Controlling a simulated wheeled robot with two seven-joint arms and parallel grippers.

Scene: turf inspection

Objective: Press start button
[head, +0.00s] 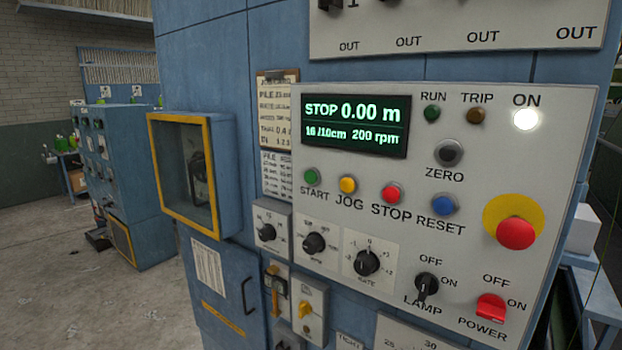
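The green START button (312,177) sits at the left of a button row on the pale control panel (450,240), with its label below it. To its right are the yellow JOG button (347,185), the red STOP button (392,194) and the blue RESET button (444,206). The display (355,125) above reads STOP, 0.00 m and 200 rpm. The ON lamp (525,118) is lit white. The RUN lamp (432,113) and TRIP lamp (476,115) look dim. Neither of my grippers is in the head view.
A large red mushroom button (515,233) on a yellow disc projects at the panel's right. Below are black knobs (367,262) and a red POWER switch (491,307). A yellow-framed window box (185,175) juts out at the left. Open floor (60,290) lies further left.

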